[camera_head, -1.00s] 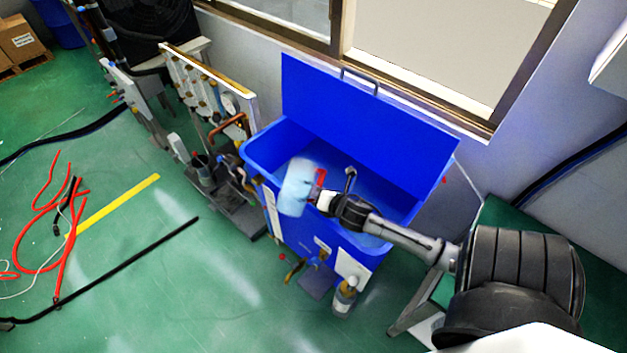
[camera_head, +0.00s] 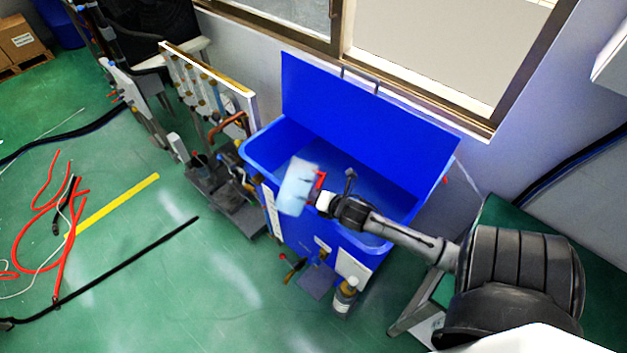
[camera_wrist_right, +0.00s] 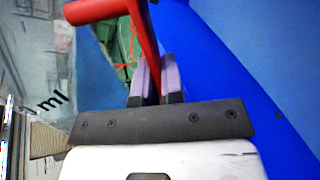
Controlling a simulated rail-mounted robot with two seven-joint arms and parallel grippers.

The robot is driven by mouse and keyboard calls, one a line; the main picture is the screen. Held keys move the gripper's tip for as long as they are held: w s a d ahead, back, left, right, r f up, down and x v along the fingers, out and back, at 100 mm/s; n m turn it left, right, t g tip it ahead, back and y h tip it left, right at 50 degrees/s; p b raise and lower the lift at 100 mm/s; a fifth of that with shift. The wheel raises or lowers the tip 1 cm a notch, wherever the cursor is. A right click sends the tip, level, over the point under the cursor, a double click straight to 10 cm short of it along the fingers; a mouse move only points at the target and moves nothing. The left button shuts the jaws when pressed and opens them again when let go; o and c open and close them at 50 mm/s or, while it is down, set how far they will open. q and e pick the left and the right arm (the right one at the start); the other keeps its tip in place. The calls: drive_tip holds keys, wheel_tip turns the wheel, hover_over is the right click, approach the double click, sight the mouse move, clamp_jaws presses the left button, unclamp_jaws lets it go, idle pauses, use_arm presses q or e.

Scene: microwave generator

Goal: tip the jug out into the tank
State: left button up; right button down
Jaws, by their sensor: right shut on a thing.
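The jug (camera_head: 298,187) is pale blue and translucent with a red handle (camera_head: 320,181). In the head view it is held over the front left rim of the blue tank (camera_head: 262,152), and it looks tilted. The tank's blue lid (camera_head: 370,108) stands open at the back. My right gripper (camera_head: 318,195) is shut on the jug's handle. In the right wrist view the fingers (camera_wrist_right: 153,80) close around the red handle (camera_wrist_right: 142,40), and part of the jug's clear wall with "ml" lettering (camera_wrist_right: 50,75) shows at the left. My left gripper is not in view.
A panel with pipes and gauges (camera_head: 205,90) stands left of the tank. A small bottle (camera_head: 345,295) stands on the floor before the tank. Red hoses (camera_head: 45,215) lie on the green floor at left. A window frame (camera_head: 400,80) is behind.

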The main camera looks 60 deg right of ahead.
drive_tip(key=shift+a, duration=0.1)
drive_tip(key=shift+a+r+m+y, duration=0.45)
drive_tip(key=shift+a+m+y, duration=0.05)
drive_tip(key=shift+m, duration=0.1)
idle(0.5)
drive_tip(key=shift+a, duration=0.1)
idle(0.4)
drive_tip(key=shift+a+f+m+y, duration=0.1)
drive_tip(key=shift+m+y, duration=0.2)
idle(0.3)
drive_tip(key=shift+a+f+b, duration=0.1)
drive_tip(key=shift+a+b, duration=0.05)
drive_tip(key=shift+b, duration=0.3)
drive_tip(key=shift+a+y, duration=0.1)
drive_tip(key=shift+y, duration=0.2)
idle(0.5)
drive_tip(key=shift+m, duration=0.3)
drive_tip(key=shift+f, duration=0.1)
idle(0.5)
drive_tip(key=shift+f+m+y+p, duration=0.1)
drive_tip(key=shift+m+y+p, duration=0.2)
drive_tip(key=shift+y+p, duration=0.15)
